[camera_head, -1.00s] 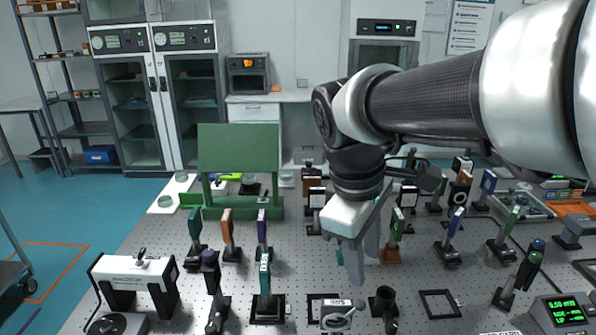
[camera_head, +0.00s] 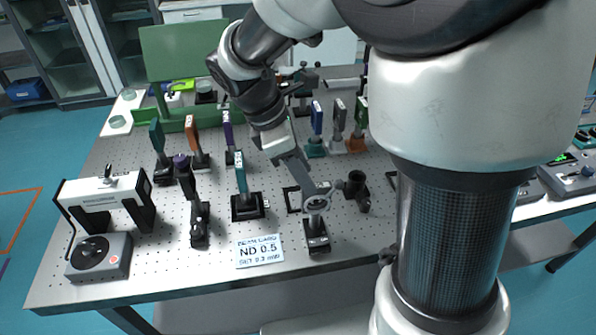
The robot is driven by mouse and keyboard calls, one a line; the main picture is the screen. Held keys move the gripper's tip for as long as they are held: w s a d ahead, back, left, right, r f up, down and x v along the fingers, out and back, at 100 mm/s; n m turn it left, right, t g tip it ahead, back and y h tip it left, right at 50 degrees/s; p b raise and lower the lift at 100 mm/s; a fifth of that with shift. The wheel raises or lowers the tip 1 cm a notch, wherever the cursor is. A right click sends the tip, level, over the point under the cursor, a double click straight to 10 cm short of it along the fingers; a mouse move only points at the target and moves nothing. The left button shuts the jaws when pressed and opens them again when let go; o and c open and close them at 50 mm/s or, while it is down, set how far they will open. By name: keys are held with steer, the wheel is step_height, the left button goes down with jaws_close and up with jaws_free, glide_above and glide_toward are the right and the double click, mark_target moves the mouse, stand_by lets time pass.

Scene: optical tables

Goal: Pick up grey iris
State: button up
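The grey iris (camera_head: 317,203) is a small ring with a stem, standing upright on a black post base near the table's front edge. My gripper (camera_head: 308,190) points down at it from above and behind. The visible grey finger reaches the ring's upper edge; contact is not clear. The fingers overlap in this view, so their gap is hidden.
A teal plate on a post (camera_head: 241,178) stands left of the iris, with a black mount (camera_head: 355,188) close to its right. A white card (camera_head: 260,250) lies in front on the perforated table (camera_head: 150,270). Several coloured plates stand behind.

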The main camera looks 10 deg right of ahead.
steer(key=b, duration=0.1)
glide_above(314, 210)
steer(key=f, duration=0.3)
steer(key=w+f, duration=0.1)
steer(key=f, duration=0.1)
steer(key=shift+d+f, duration=0.1)
steer(key=shift+f, duration=0.1)
steer(key=shift+d+f, duration=0.2)
steer(key=shift+f, duration=0.3)
jaws_close()
stand_by(0.6)
